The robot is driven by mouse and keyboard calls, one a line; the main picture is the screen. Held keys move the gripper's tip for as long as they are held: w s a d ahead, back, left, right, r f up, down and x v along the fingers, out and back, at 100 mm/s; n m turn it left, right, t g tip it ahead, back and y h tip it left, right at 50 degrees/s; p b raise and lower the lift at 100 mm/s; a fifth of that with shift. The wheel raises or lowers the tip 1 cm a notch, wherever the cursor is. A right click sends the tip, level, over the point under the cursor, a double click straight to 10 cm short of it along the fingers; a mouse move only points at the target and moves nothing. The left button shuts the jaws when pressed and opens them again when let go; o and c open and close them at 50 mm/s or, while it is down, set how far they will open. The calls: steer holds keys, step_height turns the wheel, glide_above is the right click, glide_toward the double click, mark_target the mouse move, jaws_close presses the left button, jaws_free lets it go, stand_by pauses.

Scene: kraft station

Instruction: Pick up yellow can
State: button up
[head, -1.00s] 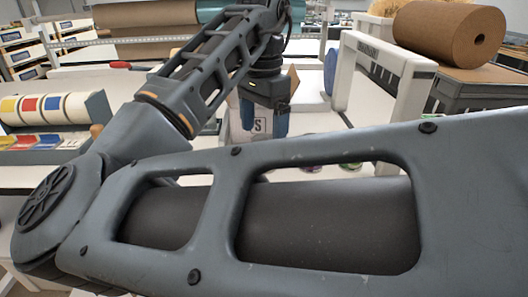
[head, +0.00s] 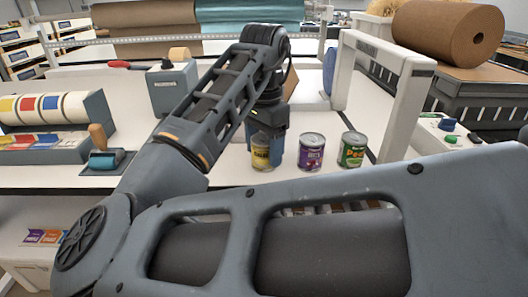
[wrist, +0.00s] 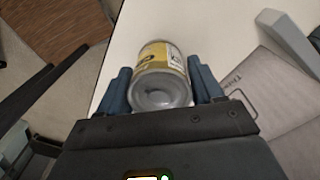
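The yellow can (head: 262,152) stands upright on the white table in the head view, the leftmost of three cans in a row. My gripper (head: 268,145) is over it, pointing down, with a blue finger showing at the can's right side. In the wrist view the can (wrist: 160,62), with a yellow and white label and a grey metal end towards the camera, sits between the two blue fingers of my gripper (wrist: 160,82). Little or no gap shows on either side, and I cannot tell whether the fingers press on it.
A purple can (head: 311,153) and a green can (head: 352,150) stand just right of the yellow can. A white frame (head: 400,95) rises further right.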

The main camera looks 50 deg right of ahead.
steer(key=c, duration=0.7)
steer(key=shift+r, duration=0.1)
steer(key=shift+c, duration=0.2)
